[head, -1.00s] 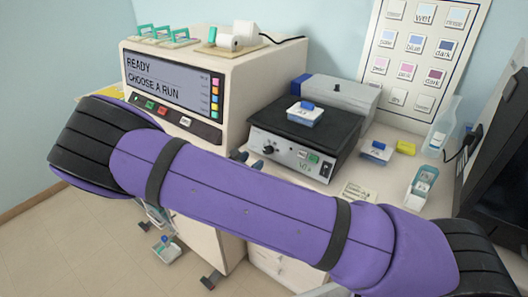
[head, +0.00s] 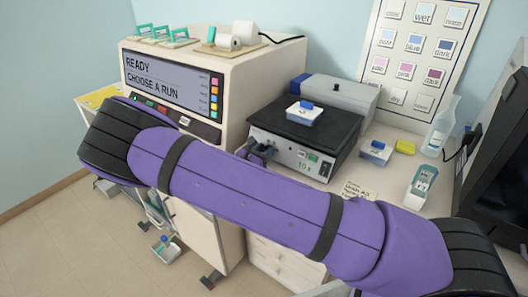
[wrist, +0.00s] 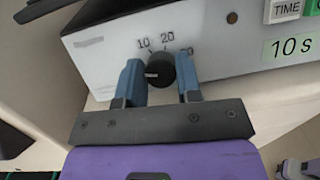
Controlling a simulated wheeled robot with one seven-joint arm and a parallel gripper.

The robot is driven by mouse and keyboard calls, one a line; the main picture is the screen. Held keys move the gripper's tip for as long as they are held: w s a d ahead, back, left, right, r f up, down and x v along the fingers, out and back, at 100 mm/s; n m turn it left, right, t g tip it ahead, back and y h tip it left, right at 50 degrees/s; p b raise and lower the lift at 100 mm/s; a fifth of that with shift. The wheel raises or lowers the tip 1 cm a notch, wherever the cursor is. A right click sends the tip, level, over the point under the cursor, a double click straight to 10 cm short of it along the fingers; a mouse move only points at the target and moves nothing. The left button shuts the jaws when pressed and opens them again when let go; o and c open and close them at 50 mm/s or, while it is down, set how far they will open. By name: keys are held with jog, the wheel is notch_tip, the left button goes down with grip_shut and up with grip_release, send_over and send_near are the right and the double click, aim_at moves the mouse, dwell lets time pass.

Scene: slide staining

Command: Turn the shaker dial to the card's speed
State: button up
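The shaker (head: 290,152) is a white-fronted box with a black top plate. Its black dial (wrist: 160,70) shows in the wrist view, with 10 and 20 printed above it and a third number partly hidden by my right finger. A pale mark shows on the dial; which number it points to is unclear. My gripper (wrist: 159,78) has its two blue fingers on either side of the dial, with a thin gap at the left; contact at the right is unclear. In the head view my gripper (head: 262,150) covers the dial. A card (head: 358,190) lies before the shaker, its writing mostly unreadable.
A stainer with a screen (head: 172,78) stands left. A green "10 s" label (wrist: 291,47) is right of the dial.

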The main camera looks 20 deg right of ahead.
jog(key=shift+c, duration=0.9)
jog(key=shift+m, duration=0.4)
jog(key=m+g, duration=0.1)
jog(key=m, duration=0.1)
jog(key=m+g, duration=0.1)
jog(key=m, duration=0.2)
jog(key=shift+m+g+h, duration=0.3)
jog(key=shift+g+h, duration=0.1)
jog(key=m+g, duration=0.1)
jog(key=m, duration=0.1)
jog(key=m+g, duration=0.1)
jog(key=m, duration=0.2)
jog(key=shift+y, duration=0.3)
jog(key=m+g, duration=0.1)
jog(key=m, duration=0.2)
jog(key=m+y, duration=0.1)
jog(key=m, duration=0.2)
jog(key=shift+g, duration=0.4)
jog(key=m+y, duration=0.2)
jog(key=m, duration=0.2)
jog(key=shift+m, duration=0.4)
